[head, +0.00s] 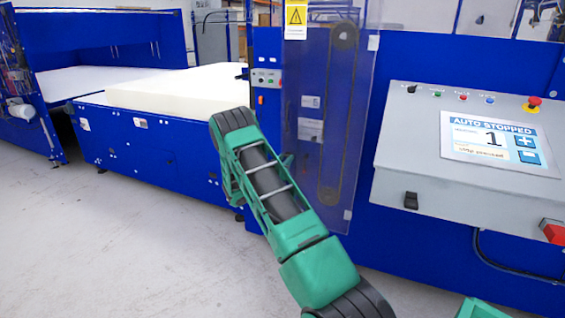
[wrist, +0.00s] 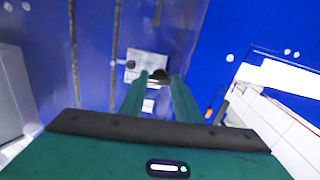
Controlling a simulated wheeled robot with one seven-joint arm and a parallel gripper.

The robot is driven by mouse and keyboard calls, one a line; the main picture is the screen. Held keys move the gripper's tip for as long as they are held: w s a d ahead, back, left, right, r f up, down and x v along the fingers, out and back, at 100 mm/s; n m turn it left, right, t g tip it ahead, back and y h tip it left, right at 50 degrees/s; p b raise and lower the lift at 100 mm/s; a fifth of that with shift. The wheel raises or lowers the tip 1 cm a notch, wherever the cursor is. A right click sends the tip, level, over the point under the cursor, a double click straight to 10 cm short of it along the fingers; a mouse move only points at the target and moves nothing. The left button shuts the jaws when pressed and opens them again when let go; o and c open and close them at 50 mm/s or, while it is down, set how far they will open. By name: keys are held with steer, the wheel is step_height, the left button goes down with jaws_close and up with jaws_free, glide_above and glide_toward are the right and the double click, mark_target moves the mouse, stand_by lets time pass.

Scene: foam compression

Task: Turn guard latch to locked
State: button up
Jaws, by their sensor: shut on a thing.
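In the wrist view the guard latch (wrist: 143,60) is a small pale metal plate on the blue panel, with a dark knob (wrist: 160,74) at its lower right. The two green fingers of my gripper (wrist: 156,82) reach up to the latch and are shut on the dark knob, one finger on each side. The fingertips partly cover the knob, and I cannot read which way the latch is turned. In the head view my arm hides the latch and the gripper. The clear guard (head: 328,150) with a yellow warning sign (head: 296,18) stands behind my arm.
A grey control console (head: 455,165) at the right has a screen (head: 497,142) reading "AUTO STOPPED" and a red stop button (head: 533,103). A white foam block (head: 180,88) lies on the blue conveyor bed at the left. The grey floor (head: 110,240) at the front left is clear.

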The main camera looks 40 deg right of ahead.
steer(key=n, duration=1.3)
steer(key=shift+w+a, duration=0.15)
steer(key=shift+f+n, duration=0.1)
steer(key=shift+n, duration=2.1)
steer(key=shift+a, duration=0.1)
steer(key=o, duration=0.9)
steer(key=shift+o, duration=0.7)
